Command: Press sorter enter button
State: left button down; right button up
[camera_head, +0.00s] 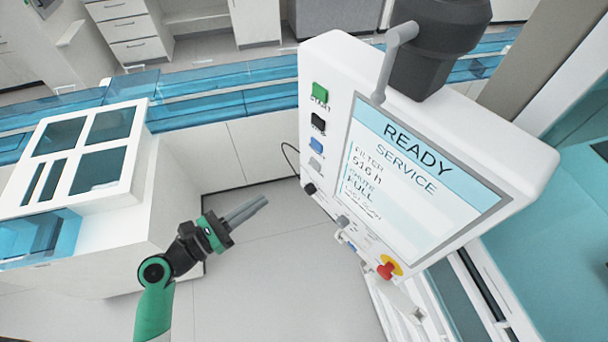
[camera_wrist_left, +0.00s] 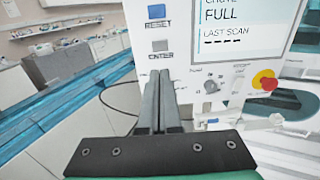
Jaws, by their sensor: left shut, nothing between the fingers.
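The sorter's control panel (camera_head: 325,55) is white and tilted, with a lit screen (camera_head: 420,185) reading READY and SERVICE. The grey ENTER button (camera_head: 315,163) is below the blue RESET button (camera_head: 316,145) on the panel's left side. In the left wrist view, the ENTER button (camera_wrist_left: 160,46) shows just above my fingertips, under the RESET button (camera_wrist_left: 156,12). My left gripper (camera_head: 264,199) is shut and empty, apart from the panel, to its left and lower than ENTER in the head view. It also shows in the left wrist view (camera_wrist_left: 159,74). My right gripper is not in view.
A green button (camera_head: 320,92) and a black button (camera_head: 318,121) are above RESET. A red knob on a yellow base (camera_head: 387,268) is at the panel's lower edge. A white cabinet machine (camera_head: 90,165) stands at left. Open floor (camera_head: 270,265) lies between.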

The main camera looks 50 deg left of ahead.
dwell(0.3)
pick_arm(q)
jog(key=p, duration=0.1)
send_near(314, 165)
jog(key=w, duration=0.7)
jog(key=shift+d, duration=0.25)
